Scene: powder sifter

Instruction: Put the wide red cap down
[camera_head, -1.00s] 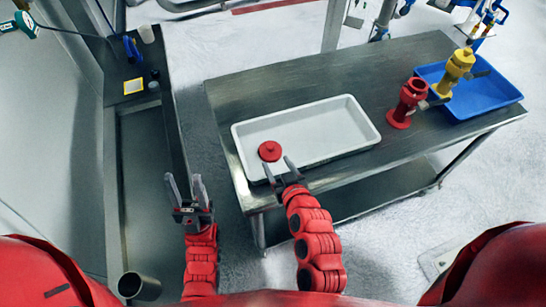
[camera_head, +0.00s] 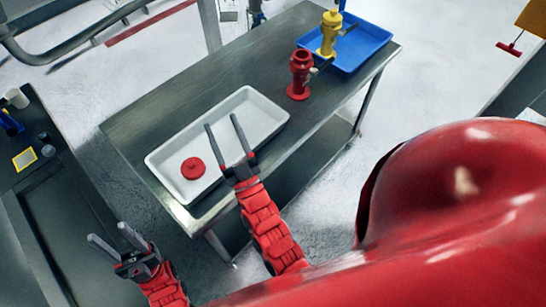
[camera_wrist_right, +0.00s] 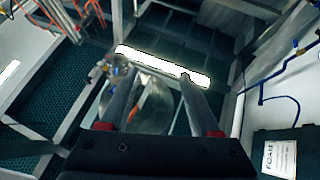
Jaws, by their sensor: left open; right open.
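The wide red cap (camera_head: 193,167) lies in the white tray (camera_head: 262,104), toward its left end, with its small knob up. No gripper holds it. My right gripper (camera_head: 222,121) is open and empty. In the head view its fingers overlap the tray, just right of the cap. In the right wrist view its two fingers (camera_wrist_right: 152,98) stand apart with nothing gripped between them, and the cap does not show. My left gripper (camera_head: 106,232) is open and empty, at the lower left, away from the tray.
The tray stands on a metal table (camera_head: 165,112). A red sifter body (camera_head: 300,75) stands right of the tray. A dark counter (camera_head: 50,185) lies at the left.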

